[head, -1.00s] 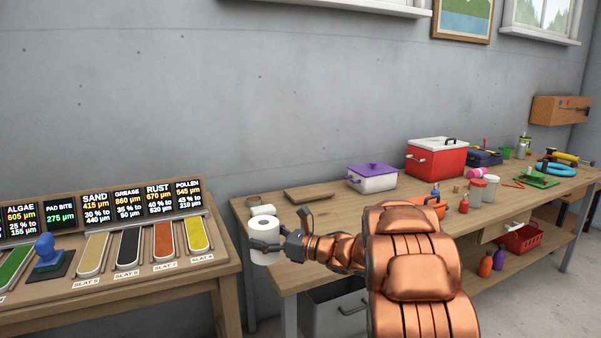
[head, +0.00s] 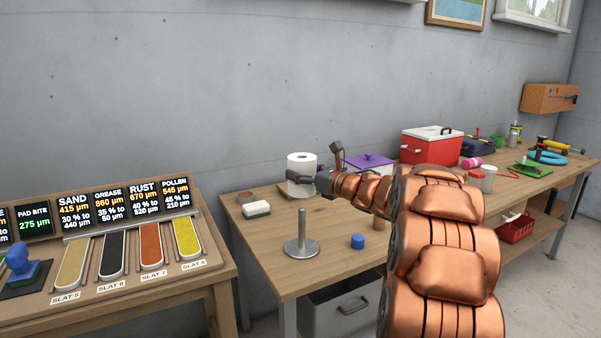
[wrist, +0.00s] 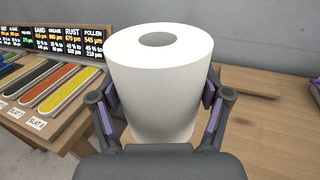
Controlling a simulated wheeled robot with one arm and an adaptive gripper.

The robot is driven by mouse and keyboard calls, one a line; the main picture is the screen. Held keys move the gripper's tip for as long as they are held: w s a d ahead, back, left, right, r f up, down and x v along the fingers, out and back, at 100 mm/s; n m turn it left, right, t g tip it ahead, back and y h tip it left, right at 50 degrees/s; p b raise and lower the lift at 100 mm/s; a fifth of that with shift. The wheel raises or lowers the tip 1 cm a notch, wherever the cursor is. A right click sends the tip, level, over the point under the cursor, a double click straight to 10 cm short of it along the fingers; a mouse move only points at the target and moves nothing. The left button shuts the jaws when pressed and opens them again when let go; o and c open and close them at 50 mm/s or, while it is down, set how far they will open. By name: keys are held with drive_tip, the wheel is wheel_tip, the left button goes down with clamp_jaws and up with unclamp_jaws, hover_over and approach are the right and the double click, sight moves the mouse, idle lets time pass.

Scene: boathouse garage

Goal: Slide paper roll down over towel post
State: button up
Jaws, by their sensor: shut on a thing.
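The white paper roll (head: 302,167) is upright, with its core hole facing up. My gripper (head: 303,184) is shut on it from the right side in the head view. The wrist view shows the roll (wrist: 155,85) between both fingers of my gripper (wrist: 158,112). The metal towel post (head: 302,232) stands upright on a round base on the near left part of the workbench (head: 335,225). In the head view the roll appears above the post's tip and apart from it; its exact depth relative to the post is unclear. The post does not show in the wrist view.
A purple-lidded box (head: 371,161) and a red cooler (head: 430,146) stand farther back. The slat display (head: 125,250) is at left.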

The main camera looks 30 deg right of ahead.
drive_tip(key=shift+s+f+b, duration=0.1)
drive_tip(key=shift+f+b, duration=0.15)
drive_tip(key=shift+b, duration=0.85)
wheel_tip(320, 180, down, 3)
drive_tip(key=b, duration=0.4)
drive_tip(key=shift+r, duration=0.15)
